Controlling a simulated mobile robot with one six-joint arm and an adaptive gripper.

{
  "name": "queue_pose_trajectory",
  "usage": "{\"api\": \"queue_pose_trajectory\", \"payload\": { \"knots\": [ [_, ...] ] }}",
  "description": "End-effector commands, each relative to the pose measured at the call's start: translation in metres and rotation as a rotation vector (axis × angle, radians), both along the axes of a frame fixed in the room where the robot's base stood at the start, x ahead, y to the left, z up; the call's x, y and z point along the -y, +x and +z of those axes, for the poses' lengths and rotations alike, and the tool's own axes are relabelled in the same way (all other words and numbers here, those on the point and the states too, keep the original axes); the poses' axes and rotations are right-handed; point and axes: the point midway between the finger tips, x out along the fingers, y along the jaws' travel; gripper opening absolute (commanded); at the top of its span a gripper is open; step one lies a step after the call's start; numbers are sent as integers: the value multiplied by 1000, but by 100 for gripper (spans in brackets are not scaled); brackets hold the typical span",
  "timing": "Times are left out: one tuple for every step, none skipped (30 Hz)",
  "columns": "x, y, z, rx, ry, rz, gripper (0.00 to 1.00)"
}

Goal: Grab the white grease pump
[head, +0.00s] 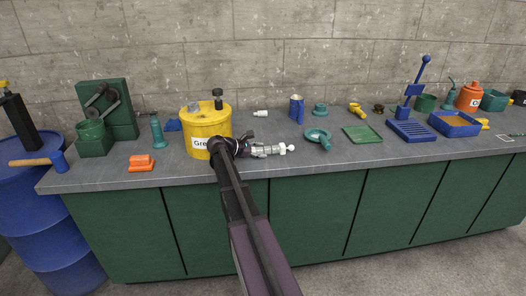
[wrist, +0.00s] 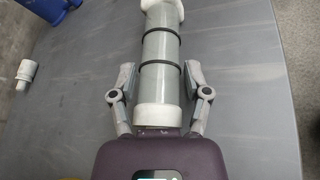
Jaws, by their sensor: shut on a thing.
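The white grease pump shows in the wrist view as a grey-white cylinder (wrist: 162,62) with white ends and two dark bands. My gripper (wrist: 160,78) has one finger on each side of it and is shut on it. In the head view my gripper (head: 262,151) is low over the front part of the bench, right of the yellow drum. The pump's white knobbed end (head: 288,148) sticks out to the right. The rest of the pump is hard to tell from my gripper there. I cannot tell whether the pump touches the bench top.
A yellow drum (head: 206,122) stands close on the left of my gripper. Behind are a small white fitting (head: 260,113) and a blue can (head: 297,108). The bench's front edge is near.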

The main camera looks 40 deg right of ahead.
Motion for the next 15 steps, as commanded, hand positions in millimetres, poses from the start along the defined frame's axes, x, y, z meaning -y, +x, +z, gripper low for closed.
{"api": "queue_pose_trajectory", "payload": {
  "knots": [
    [0,0,3,0,-1,0,1],
    [0,0,4,0,-1,0,1],
    [0,0,5,0,-1,0,1],
    [0,0,7,0,-1,0,1],
    [0,0,8,0,-1,0,1],
    [0,0,11,0,-1,0,1],
    [0,0,13,-1,-2,0,1],
    [0,0,15,-1,-2,-1,1],
    [0,0,18,-1,-2,-1,1],
    [0,0,21,-1,-2,0,1],
    [1,0,23,-1,-2,-1,1],
    [1,-1,27,-1,-2,-1,1],
    [1,-1,30,-1,-2,-1,1],
    [1,-1,33,-1,-2,-1,1],
    [1,-1,37,-1,-2,-1,1]
  ]
}}
